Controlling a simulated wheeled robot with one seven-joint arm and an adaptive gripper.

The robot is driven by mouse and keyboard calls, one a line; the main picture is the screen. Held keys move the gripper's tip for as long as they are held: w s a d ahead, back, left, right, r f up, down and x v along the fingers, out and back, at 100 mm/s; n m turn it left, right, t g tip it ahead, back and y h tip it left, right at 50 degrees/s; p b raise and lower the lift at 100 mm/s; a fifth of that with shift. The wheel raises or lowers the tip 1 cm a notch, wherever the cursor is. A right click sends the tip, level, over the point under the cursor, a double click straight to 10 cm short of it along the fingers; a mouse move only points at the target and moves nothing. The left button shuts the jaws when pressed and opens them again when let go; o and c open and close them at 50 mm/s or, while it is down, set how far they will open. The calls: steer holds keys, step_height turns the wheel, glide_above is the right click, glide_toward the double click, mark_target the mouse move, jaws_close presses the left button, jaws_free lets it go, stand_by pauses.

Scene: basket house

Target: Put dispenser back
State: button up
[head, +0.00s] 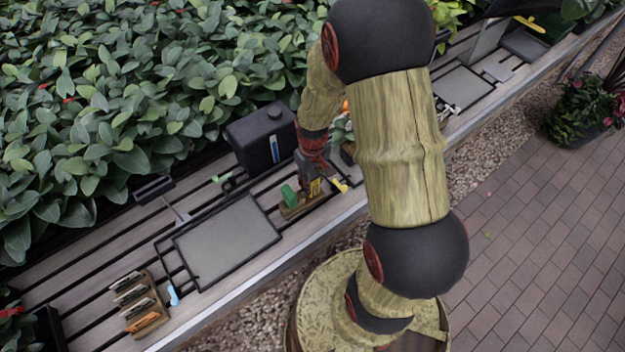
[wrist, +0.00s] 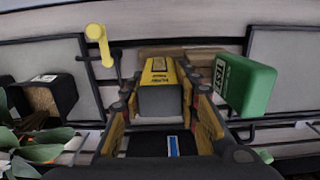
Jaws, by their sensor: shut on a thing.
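A small dispenser with yellow sides, a dark label and a grey face (wrist: 160,98) is between my gripper's fingers (wrist: 163,104) in the wrist view. My gripper is shut on it, with one finger on each side. In the head view my gripper (head: 315,180) is low over the bench, and the yellow dispenser (head: 315,188) shows under it, partly hidden. A green dispenser (wrist: 247,84) with a dark label stands just right of it, apart from the fingers. In the head view the green one (head: 289,195) is on a wooden tray (head: 291,213). I cannot tell whether the yellow one touches the tray.
A black canister (head: 262,140) stands close behind my gripper. A yellow-topped tool (wrist: 97,42) is left of the fingers, and a potted plant (wrist: 50,96) is farther left. A grey panel (head: 228,240) lies flat on the bench. A wooden rack (head: 140,303) sits at front left.

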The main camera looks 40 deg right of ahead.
steer(key=o, duration=1.1)
steer(key=shift+c, duration=0.2)
steer(key=shift+r, duration=0.1)
step_height(320, 180, up, 12)
steer(key=shift+f, duration=0.1)
steer(key=s+a+r+t, duration=0.2)
steer(key=s+a+r, duration=0.4)
steer(key=r, duration=0.5)
steer(key=s+a+r+t, duration=0.3)
steer(key=s+a+r, duration=0.3)
steer(key=r, duration=0.4)
steer(key=shift+r+t, duration=0.3)
steer(key=shift+r, duration=0.05)
